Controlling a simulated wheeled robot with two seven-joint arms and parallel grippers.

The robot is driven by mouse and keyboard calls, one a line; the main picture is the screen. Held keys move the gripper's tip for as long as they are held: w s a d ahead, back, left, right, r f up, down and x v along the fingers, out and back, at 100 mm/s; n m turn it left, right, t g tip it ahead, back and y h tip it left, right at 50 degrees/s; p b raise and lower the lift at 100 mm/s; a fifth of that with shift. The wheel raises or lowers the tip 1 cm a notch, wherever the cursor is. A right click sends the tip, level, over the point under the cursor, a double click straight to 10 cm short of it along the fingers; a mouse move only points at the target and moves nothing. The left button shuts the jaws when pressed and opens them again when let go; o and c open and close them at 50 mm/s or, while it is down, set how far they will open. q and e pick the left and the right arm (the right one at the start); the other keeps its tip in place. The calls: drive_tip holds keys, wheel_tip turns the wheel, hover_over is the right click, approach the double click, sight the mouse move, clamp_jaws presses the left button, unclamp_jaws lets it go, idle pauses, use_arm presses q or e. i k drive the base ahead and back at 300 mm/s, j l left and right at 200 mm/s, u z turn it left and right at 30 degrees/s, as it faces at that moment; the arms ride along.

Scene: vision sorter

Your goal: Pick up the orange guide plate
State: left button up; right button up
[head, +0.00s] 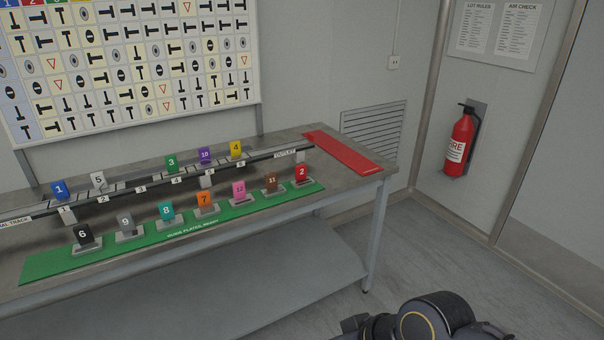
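The orange guide plate (205,200), marked 7, stands upright in a small grey holder on the green mat (60,265) along the front of the table. It stands between the teal plate (166,211) marked 8 on its left and the pink plate (239,190) marked 12 on its right. No gripper touches it. A dark joint of my own arm shows at the bottom right, well away from the plate, but no gripper fingers can be made out. My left gripper is not in view.
The black plate (83,235), grey plate (125,222), brown plate (270,181) and red plate (302,173) share the mat. Behind runs a track (262,156) with several coloured plates. A red strip (345,155) lies at the table's right end. Floor right of the table is clear.

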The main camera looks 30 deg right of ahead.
sight(206, 209)
drive_tip(key=i+j, duration=0.3)
drive_tip(key=i, duration=0.25)
drive_tip(key=i+j+z, duration=0.1)
drive_tip(key=i+j, duration=0.15)
drive_tip(key=i, duration=0.25)
drive_tip(key=i+j, duration=0.3)
drive_tip(key=i, duration=0.25)
